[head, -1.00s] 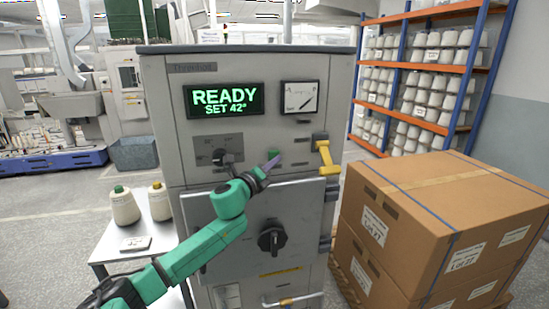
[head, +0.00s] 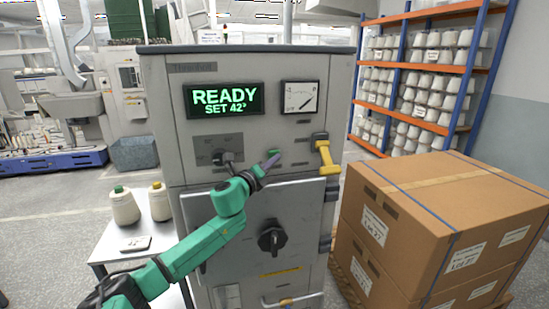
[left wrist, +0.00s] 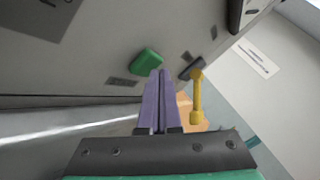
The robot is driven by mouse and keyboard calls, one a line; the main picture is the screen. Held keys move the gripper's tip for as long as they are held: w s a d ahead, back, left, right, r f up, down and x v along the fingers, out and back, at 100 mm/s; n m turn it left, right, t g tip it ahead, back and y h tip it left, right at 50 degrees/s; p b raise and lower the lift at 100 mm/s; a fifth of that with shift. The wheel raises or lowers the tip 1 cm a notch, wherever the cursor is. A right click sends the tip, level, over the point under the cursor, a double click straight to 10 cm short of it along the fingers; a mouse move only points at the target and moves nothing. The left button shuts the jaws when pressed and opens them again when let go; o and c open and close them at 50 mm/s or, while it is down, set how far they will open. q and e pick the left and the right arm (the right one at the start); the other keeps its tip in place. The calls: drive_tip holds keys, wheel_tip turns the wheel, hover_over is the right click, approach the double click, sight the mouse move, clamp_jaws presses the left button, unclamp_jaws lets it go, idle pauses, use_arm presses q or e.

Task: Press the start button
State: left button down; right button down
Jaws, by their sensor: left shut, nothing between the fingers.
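The green start button (head: 273,153) sits on the grey machine's front panel, below the lit display (head: 224,100) that reads "READY SET 42°". My left gripper (head: 273,161) is shut and empty, its purple fingertips just below and in front of the button, partly covering it. In the left wrist view the green button (left wrist: 146,62) shows whole, just beyond and a little left of the closed fingertips (left wrist: 159,74). Whether the tips touch the panel is hard to tell; they look slightly apart from the button. My right gripper is not in view.
A yellow handle (head: 326,158) sticks out right of the button, and a black knob (head: 226,158) is to its left. Stacked cardboard boxes (head: 440,215) stand at right. A small table (head: 160,232) with two cones stands at left.

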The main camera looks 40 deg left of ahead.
use_arm(q)
drive_tip(key=shift+w+a, duration=0.25)
drive_tip(key=shift+a, duration=0.1)
idle(0.4)
drive_tip(key=shift+d, duration=0.1)
drive_tip(key=shift+s+d, duration=0.5)
drive_tip(key=shift+d, duration=0.05)
drive_tip(key=s+d, duration=0.1)
drive_tip(key=s+d+p, duration=0.1)
drive_tip(key=d, duration=0.2)
drive_tip(key=shift+s+d+p, duration=0.1)
drive_tip(key=shift+s+p, duration=0.25)
drive_tip(key=shift+s, duration=0.05)
idle(0.8)
